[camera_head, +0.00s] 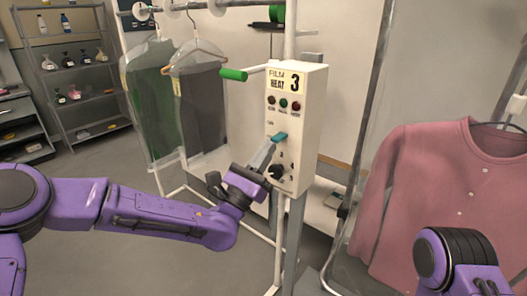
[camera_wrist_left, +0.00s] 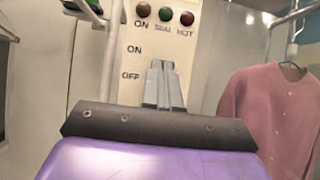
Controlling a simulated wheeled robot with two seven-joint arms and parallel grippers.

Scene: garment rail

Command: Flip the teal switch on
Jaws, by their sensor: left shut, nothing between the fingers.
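The teal switch (camera_head: 280,136) is a small lever on the front of the white control box (camera_head: 312,110), below a row of indicator lamps. My left gripper (camera_head: 270,146) is shut and empty, its fingertips right at the underside of the switch; I cannot tell whether they touch it. In the left wrist view, the shut fingers (camera_wrist_left: 163,82) point at the box face (camera_wrist_left: 190,50), beside the ON and OFF labels. The fingers hide most or all of the switch there, so its position is unclear. My right gripper's fingers are out of view.
A black knob (camera_head: 277,172) sits on the box below the switch. A green-ended handle (camera_head: 233,75) sticks out to the left. Bagged garments (camera_head: 200,105) hang behind, and a pink cardigan (camera_head: 435,200) hangs at right. Shelves (camera_head: 75,85) stand far left.

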